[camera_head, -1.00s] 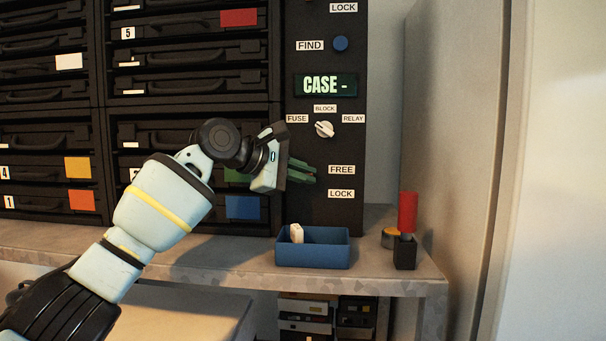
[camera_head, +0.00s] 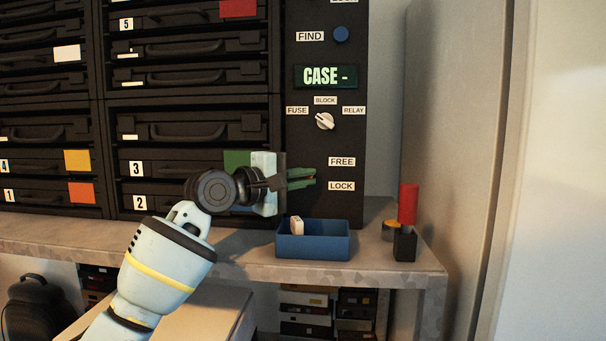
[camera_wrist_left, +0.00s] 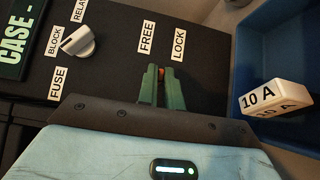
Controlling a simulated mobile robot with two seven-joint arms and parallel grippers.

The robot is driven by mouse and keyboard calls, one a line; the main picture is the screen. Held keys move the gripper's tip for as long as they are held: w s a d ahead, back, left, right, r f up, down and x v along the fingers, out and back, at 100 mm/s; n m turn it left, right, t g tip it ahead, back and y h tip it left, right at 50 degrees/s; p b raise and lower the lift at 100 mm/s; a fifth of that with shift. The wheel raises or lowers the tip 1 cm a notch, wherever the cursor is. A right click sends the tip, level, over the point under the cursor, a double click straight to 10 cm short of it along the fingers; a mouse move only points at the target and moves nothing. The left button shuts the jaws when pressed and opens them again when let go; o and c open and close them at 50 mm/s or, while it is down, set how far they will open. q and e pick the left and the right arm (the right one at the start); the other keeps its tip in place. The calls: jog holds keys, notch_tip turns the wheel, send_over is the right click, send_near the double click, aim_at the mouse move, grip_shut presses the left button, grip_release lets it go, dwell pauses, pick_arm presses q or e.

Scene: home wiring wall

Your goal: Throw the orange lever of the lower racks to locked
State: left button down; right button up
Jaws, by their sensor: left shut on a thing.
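The orange lever (camera_wrist_left: 161,72) shows as a small orange bit between my left fingertips in the wrist view; most of it is hidden. My left gripper (camera_head: 305,178) is shut on it, at the dark control panel (camera_head: 325,215). The FREE label (camera_head: 342,162) and the LOCK label (camera_head: 341,186) are just right of the fingertips, which are at a height between the two, nearer LOCK. In the wrist view the fingers (camera_wrist_left: 161,84) point at the space between both labels. My right gripper is not in view.
A blue bin (camera_head: 325,253) holding a white 10 A fuse (camera_head: 297,226) stands on the shelf just below the gripper. A red cylinder (camera_head: 408,203) in a black holder stands at its right. The selector knob (camera_head: 325,121) and drawers (camera_head: 190,125) are close by.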

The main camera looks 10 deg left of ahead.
pick_arm(q)
jog(key=shift+f+m, duration=0.25)
jog(key=shift+m, duration=0.05)
dwell(0.4)
jog(key=c, duration=1.6)
grip_release()
jog(key=shift+o, duration=0.2)
jog(key=shift+a, duration=0.1)
jog(key=v, duration=0.7)
jog(key=shift+s+a+f, duration=0.2)
jog(key=shift+s+a, duration=0.05)
jog(key=shift+s, duration=0.05)
